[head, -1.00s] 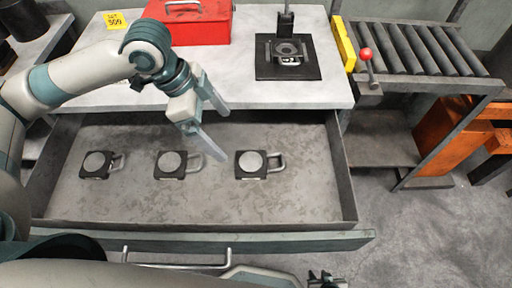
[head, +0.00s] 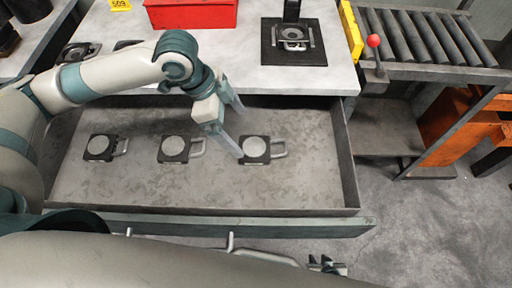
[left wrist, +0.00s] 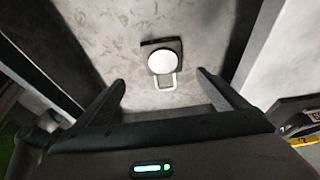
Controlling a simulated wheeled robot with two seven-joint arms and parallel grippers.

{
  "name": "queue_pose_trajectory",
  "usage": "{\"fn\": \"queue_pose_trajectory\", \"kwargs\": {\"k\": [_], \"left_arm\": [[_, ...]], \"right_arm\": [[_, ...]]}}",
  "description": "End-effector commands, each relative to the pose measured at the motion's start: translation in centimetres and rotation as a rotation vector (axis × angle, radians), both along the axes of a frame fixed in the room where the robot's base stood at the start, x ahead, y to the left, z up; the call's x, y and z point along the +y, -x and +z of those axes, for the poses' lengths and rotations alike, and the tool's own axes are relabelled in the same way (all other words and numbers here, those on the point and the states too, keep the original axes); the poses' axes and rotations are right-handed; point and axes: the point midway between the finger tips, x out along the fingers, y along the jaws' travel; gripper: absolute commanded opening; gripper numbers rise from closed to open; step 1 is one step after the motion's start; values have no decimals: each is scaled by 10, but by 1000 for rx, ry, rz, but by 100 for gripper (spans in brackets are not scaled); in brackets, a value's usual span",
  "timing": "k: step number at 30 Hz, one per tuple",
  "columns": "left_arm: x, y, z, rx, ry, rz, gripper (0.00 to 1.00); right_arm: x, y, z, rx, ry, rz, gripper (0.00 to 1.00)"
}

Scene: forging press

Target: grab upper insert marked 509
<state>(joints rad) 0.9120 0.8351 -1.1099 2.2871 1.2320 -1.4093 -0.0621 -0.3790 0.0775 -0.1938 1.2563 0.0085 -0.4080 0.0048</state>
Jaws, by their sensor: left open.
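Three dark square inserts with pale round faces and loop handles lie in a row in the open drawer (head: 300,190): left insert (head: 99,148), middle insert (head: 173,149), right insert (head: 254,149). I cannot read any number on them. My left gripper (head: 238,131) is open and empty above the drawer, its fingers pointing down towards the right insert. One fingertip overlaps that insert's left edge in the head view. In the left wrist view one insert (left wrist: 161,60) shows beyond the open fingers (left wrist: 160,83). My right gripper (head: 326,265) shows only partly at the bottom.
A yellow card reading 509 (head: 120,4) and a red box (head: 192,12) are on the grey table (head: 215,65). A black plate (head: 270,50) there bears a dark die. Dark parts (head: 78,52) sit at the table's left. A roller conveyor (head: 425,38) stands right.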

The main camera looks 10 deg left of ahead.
Motion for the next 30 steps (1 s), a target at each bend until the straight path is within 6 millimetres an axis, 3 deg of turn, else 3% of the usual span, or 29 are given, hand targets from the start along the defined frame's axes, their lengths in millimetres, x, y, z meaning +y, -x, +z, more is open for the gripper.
{"fn": "queue_pose_trajectory", "kwargs": {"k": [9, 25, 30], "left_arm": [[-18, -4, -45, 1, 0, 1, 92], [-21, -5, -54, 1, 0, 1, 92], [-25, -9, -67, 2, -1, 0, 92]], "right_arm": [[1, -2, 2, -13, -3, 0, 29], [2, -4, 2, -15, -4, 3, 29], [3, -4, 4, -22, -5, 3, 29]]}}
